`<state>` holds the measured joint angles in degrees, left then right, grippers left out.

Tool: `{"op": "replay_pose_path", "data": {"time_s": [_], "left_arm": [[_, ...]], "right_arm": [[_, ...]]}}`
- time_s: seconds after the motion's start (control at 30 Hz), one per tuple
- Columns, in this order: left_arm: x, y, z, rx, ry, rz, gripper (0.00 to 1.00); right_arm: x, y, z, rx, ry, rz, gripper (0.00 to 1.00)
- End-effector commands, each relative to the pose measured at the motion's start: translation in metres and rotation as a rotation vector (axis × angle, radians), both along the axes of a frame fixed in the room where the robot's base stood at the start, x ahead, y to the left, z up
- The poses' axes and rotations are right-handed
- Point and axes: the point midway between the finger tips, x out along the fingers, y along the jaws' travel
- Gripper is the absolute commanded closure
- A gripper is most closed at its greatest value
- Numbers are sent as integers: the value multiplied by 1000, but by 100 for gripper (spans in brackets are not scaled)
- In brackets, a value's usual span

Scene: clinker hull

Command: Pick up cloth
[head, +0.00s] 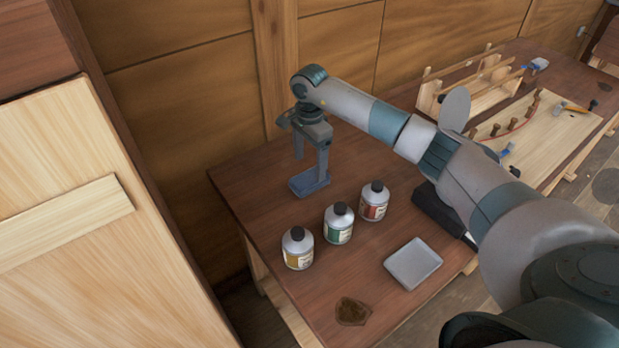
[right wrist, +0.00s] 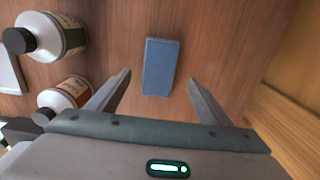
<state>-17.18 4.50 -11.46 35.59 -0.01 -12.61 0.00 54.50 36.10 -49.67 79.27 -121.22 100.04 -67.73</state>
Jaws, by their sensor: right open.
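The cloth (head: 309,184) looks like a small, flat blue-grey rectangle on the brown table, near its far left part. In the right wrist view the cloth (right wrist: 161,67) lies lengthwise between and just beyond the fingertips. My right gripper (head: 311,164) points down over the cloth, fingers spread and empty. In the right wrist view its two fingers (right wrist: 158,80) stand on either side of the cloth's near end with gaps. The head view does not clearly show the height of the fingertips above the table. My left gripper is not in view.
Bottles with yellow (head: 298,252), green (head: 339,227) and red (head: 374,205) labels stand in front of the cloth. A grey tray (head: 413,265) and a dark brown stain (head: 352,311) lie nearer. A wooden wall (head: 190,110) rises behind; a pale board (head: 545,140) lies far right.

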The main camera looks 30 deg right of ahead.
Motion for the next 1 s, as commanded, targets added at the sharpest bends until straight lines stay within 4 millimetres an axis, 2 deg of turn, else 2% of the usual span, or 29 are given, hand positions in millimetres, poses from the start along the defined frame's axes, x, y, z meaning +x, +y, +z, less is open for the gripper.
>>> {"op": "replay_pose_path", "data": {"time_s": [0.3,0.47,0.73,0.9,1.0], "left_arm": [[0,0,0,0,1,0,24],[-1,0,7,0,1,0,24],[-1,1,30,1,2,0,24],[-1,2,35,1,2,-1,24],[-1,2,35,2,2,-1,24]], "right_arm": [[0,0,-1,0,0,0,27],[-1,1,-5,1,2,0,27],[-3,2,-31,0,4,0,27],[-2,2,-49,1,1,0,27],[-2,1,-52,0,0,0,27]]}}
